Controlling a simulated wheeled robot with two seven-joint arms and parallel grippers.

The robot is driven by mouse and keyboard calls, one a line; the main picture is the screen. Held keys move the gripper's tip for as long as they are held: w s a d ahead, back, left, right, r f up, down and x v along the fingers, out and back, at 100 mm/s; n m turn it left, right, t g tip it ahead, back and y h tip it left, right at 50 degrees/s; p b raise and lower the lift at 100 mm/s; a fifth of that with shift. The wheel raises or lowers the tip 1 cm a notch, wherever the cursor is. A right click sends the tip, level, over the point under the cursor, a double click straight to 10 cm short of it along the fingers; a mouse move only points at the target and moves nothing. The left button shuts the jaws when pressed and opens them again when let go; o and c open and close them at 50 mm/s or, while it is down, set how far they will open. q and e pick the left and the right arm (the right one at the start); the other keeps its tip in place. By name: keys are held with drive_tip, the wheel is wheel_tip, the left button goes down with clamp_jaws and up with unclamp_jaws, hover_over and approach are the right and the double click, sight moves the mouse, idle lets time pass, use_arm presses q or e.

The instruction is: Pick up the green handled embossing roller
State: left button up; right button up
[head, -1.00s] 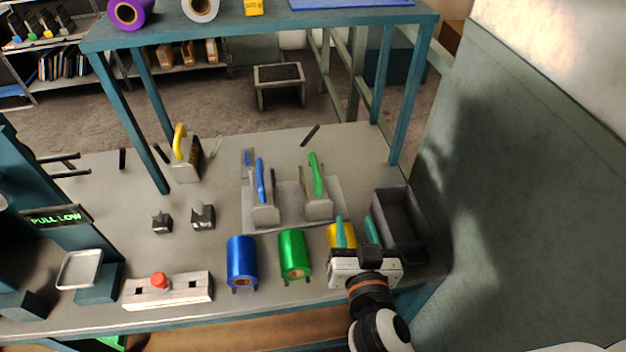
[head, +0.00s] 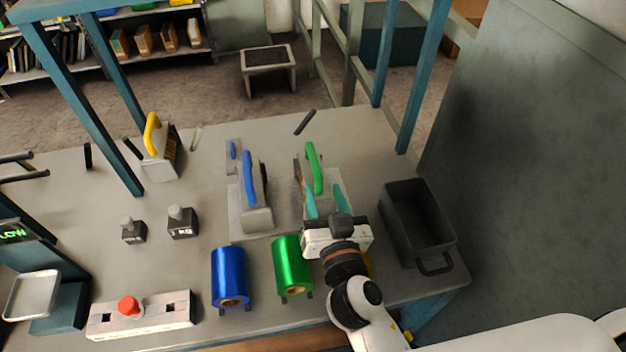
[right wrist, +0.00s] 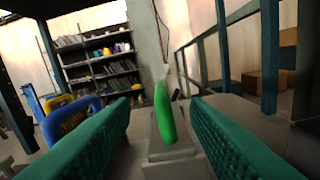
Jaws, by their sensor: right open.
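The green handled embossing roller (head: 314,168) stands on a grey base plate toward the middle right of the bench. Its lower part is partly hidden by my gripper in the head view. In the right wrist view its green handle (right wrist: 165,112) stands between my two fingers, farther ahead. My right gripper (head: 325,201) has teal fingers, is open and is just in front of the roller's lower part. I cannot tell if a finger touches it. A blue handled tool (head: 250,180) stands to the left on the same plate. My left gripper is not in view.
A blue foil roll (head: 229,275) and a green foil roll (head: 291,262) lie in front of the plate. A dark bin (head: 418,222) stands to the right. A yellow handled tool (head: 154,140) and two small weights (head: 181,222) are at left.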

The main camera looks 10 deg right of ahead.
sight(318, 175)
drive_tip(key=w, duration=0.3)
drive_tip(key=w+p, duration=0.1)
drive_tip(key=w, duration=0.2)
drive_tip(key=w+p, duration=0.1)
drive_tip(key=w, duration=0.2)
drive_tip(key=shift+d+f, duration=0.1)
drive_tip(key=shift+f, duration=0.2)
drive_tip(key=shift+s, duration=0.1)
drive_tip(key=shift+c, duration=0.5)
clamp_jaws()
drive_tip(key=shift+r, duration=0.15)
idle(0.4)
